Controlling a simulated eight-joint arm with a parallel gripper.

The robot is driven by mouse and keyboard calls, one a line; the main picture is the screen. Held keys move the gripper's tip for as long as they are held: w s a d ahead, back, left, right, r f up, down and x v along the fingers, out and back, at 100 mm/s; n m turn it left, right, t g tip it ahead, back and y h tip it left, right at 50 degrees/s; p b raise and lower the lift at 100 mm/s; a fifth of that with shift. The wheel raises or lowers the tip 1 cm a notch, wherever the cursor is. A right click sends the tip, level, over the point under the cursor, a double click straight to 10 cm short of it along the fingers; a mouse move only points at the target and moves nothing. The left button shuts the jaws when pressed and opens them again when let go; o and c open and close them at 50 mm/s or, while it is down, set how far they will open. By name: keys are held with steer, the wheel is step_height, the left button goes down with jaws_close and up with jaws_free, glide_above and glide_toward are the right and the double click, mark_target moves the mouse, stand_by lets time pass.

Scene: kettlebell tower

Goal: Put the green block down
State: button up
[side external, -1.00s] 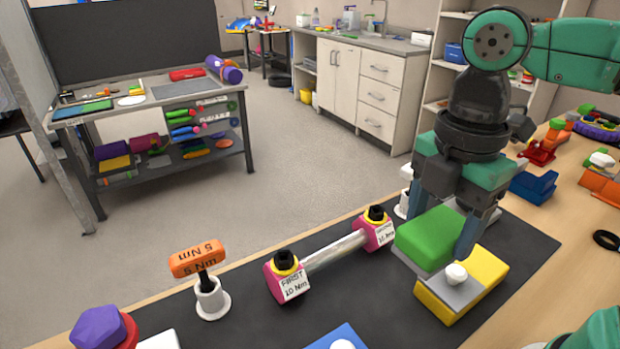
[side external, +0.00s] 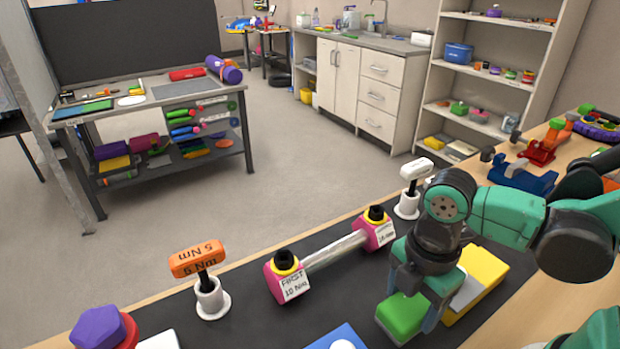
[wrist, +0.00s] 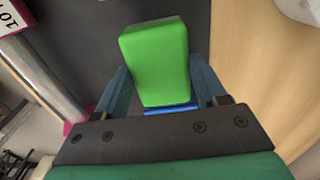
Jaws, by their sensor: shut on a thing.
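The green block (side external: 398,320) is between the fingers of my gripper (side external: 412,302), at the front right of the dark mat (side external: 240,335). In the wrist view the green block (wrist: 155,55) sits between both fingers of my gripper (wrist: 158,88), which is shut on it. The block's far end sticks out past the fingers. I cannot tell whether its underside touches the mat. A bit of blue (wrist: 170,108) shows just beside the block in the wrist view.
A yellow block (side external: 482,266) with a grey face lies close to the right, partly behind my gripper. A pink-ended bar (side external: 335,250) lies left. A blue block (side external: 335,338) is at the front. An orange-headed tool (side external: 197,260) and a white-headed tool (side external: 416,170) stand in white holders.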

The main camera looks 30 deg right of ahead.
mark_target(412, 304)
steer(key=shift+f, duration=1.45)
steer(key=shift+f, duration=0.15)
steer(key=o, duration=1.4)
steer(key=shift+c, duration=0.2)
